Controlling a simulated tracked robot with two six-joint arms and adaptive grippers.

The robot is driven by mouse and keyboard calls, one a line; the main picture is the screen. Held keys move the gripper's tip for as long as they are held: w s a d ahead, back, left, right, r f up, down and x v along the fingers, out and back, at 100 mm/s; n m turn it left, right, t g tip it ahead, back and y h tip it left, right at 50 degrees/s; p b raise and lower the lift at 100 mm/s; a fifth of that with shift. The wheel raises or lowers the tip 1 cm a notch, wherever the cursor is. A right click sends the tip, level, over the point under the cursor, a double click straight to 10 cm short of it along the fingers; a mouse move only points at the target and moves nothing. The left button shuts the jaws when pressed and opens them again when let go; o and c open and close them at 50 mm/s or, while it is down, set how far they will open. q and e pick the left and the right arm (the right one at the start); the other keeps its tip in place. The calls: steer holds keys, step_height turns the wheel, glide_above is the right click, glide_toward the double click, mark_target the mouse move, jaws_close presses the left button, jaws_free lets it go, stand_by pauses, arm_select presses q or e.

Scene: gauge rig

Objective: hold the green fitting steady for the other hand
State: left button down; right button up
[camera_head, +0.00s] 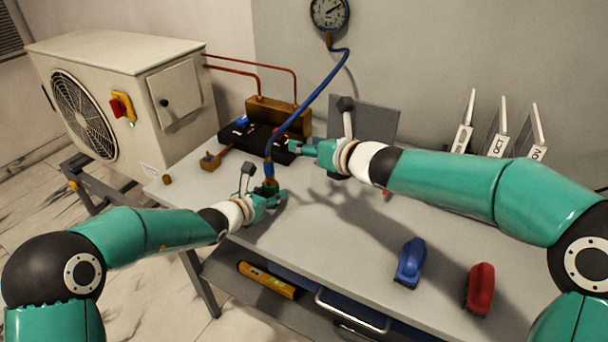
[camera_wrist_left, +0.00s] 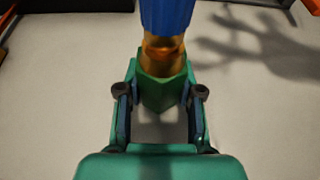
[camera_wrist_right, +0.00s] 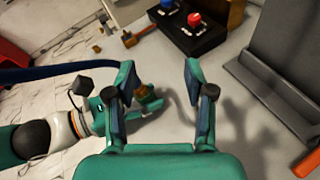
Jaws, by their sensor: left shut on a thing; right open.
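The green fitting (camera_wrist_left: 160,92) is a faceted block between the two fingers of my left gripper (camera_wrist_left: 160,100), which is shut on it. A brass collar (camera_wrist_left: 163,52) and the blue hose end (camera_wrist_left: 165,14) stand above it in the left wrist view. In the head view, the left gripper (camera_head: 270,192) holds the fitting (camera_head: 270,186) above the table, and the blue hose (camera_head: 312,100) runs up to a round gauge (camera_head: 329,12). My right gripper (camera_wrist_right: 158,80) is open and empty. In the head view it (camera_head: 297,147) is above and right of the left one.
A black manifold (camera_wrist_right: 195,32) with blue and red knobs lies behind the grippers, near a brass block (camera_head: 275,115). A grey upright panel (camera_head: 375,122) stands behind my right arm. A blue brush (camera_head: 410,262) and a red brush (camera_head: 480,288) lie front right. The front middle table is clear.

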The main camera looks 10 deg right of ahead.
mark_target(273, 170)
steer(key=s+a+f+n+g+y, duration=0.2)
steer(key=s+f+n, duration=0.2)
steer(key=s+n, duration=0.15)
steer(key=shift+m+h, duration=0.4)
steer(key=shift+m, duration=0.15)
steer(key=x, duration=1.1)
steer(key=shift+w+a+r, duration=0.1)
steer(key=shift+a+r, duration=0.05)
jaws_close()
